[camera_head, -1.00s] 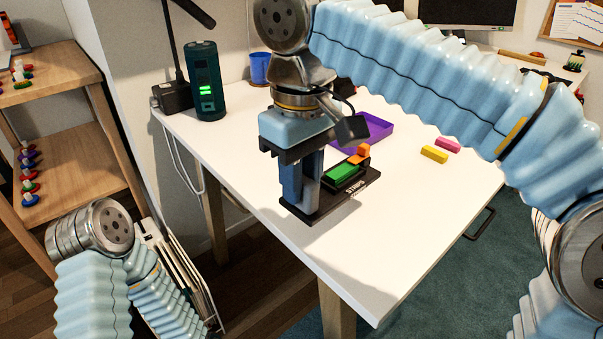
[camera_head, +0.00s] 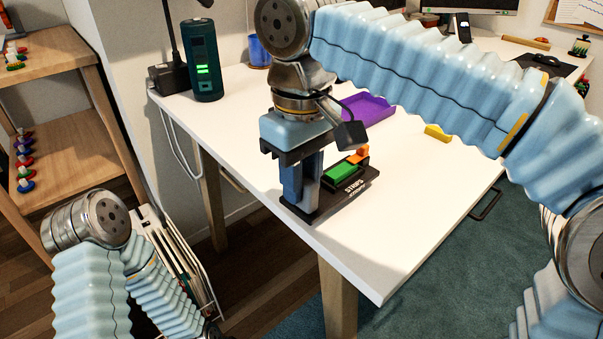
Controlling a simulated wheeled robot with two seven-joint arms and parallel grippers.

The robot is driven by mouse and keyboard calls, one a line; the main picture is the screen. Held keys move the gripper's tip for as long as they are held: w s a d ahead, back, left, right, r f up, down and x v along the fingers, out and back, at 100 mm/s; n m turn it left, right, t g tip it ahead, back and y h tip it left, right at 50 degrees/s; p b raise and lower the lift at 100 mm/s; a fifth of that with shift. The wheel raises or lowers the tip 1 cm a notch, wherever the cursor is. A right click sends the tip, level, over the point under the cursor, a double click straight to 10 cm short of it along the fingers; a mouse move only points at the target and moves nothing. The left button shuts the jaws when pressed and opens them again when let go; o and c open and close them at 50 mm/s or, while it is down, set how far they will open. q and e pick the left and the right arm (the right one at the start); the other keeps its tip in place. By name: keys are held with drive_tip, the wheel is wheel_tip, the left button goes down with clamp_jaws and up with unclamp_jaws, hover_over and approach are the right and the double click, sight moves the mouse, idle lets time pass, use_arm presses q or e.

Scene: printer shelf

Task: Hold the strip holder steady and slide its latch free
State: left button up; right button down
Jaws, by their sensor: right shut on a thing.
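The strip holder (camera_head: 362,192) is a black base lettered "STRIPS", near the front edge of the white table. A green strip (camera_head: 341,173) lies in it and an orange piece (camera_head: 359,155) sits at its far end; I cannot tell whether that is the latch. My right gripper (camera_head: 299,196) points down and is shut on the holder's left end. Its fingers hide that end. I cannot tell whether the base touches the table. My left arm is folded at the lower left, and its gripper is not in view.
A purple tray (camera_head: 367,109) and a yellow block (camera_head: 437,133) lie farther back on the table (camera_head: 370,250). A dark green device (camera_head: 203,70) with lit bars and a blue cup (camera_head: 258,50) stand at the back left. A wooden shelf (camera_head: 75,145) stands at the left.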

drive_tip(key=shift+f+b, duration=0.7)
drive_tip(key=shift+f, duration=0.45)
drive_tip(key=shift+r, duration=0.1)
drive_tip(key=shift+f, duration=0.2)
idle(0.7)
